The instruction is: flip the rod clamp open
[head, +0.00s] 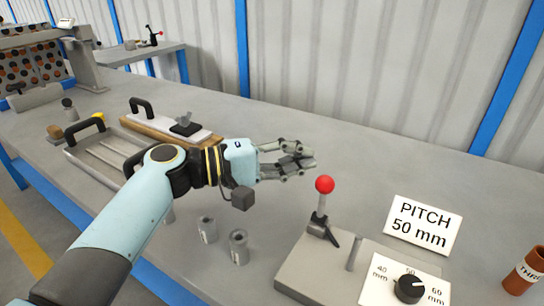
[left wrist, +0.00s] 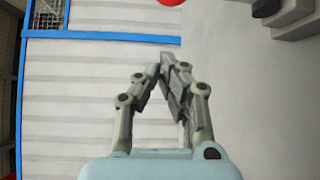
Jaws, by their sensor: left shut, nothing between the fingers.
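The clamp (head: 321,224) stands on a grey base block (head: 300,265). It has an upright metal lever topped by a red ball (head: 324,184), and a black foot at its bottom. A short grey rod (head: 354,254) stands upright to its right. My left gripper (head: 308,161) is shut and empty, above and slightly left of the red ball, apart from it in the picture. In the left wrist view the fingers of my left gripper (left wrist: 168,62) meet at their tips, and the red ball (left wrist: 172,2) is cut by the top edge. My right gripper is not in view.
A sign reading PITCH 50 mm (head: 422,224) and a black dial (head: 409,288) are right of the clamp. Grey cylinders (head: 239,246) stand left of the base. A tray (head: 88,160) and a handled board (head: 150,125) lie behind my arm. The table's back right is clear.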

